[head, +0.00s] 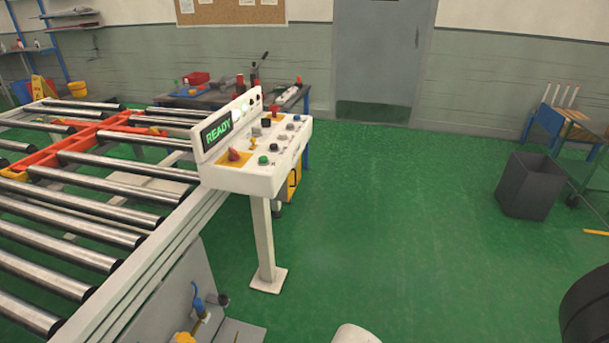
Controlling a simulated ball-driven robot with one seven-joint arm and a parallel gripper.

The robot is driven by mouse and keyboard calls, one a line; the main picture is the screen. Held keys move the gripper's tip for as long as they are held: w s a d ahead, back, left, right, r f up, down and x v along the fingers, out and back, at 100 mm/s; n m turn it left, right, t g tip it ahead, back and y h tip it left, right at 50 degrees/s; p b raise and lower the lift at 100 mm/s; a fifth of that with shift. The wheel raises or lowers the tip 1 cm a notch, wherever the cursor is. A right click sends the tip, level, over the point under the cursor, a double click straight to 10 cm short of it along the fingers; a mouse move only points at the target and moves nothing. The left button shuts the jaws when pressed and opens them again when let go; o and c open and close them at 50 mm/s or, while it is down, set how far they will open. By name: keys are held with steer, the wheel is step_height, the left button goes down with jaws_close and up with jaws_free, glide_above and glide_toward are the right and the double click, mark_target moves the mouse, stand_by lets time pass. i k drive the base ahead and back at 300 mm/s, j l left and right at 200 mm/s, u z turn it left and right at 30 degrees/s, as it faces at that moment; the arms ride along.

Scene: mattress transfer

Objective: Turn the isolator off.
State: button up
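A white control console (262,150) stands on a post at the right end of the roller conveyor. On its sloped top, at the left, is a red rotary handle on a yellow plate (234,158), which looks like the isolator. Its exact turn position is too small to tell. The console's display (218,131) reads READY in green. My gripper is not in view; only a pale rounded piece, perhaps part of me, shows at the bottom edge.
The roller conveyor (90,200) fills the left. Below it is a grey panel with a blue lever (197,300) and a yellow part. A dark bin (531,187) stands at right. A cluttered workbench (215,98) is behind the console. Green floor right of the console is clear.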

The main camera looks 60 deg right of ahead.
mark_target(233, 156)
steer(key=z, duration=1.05)
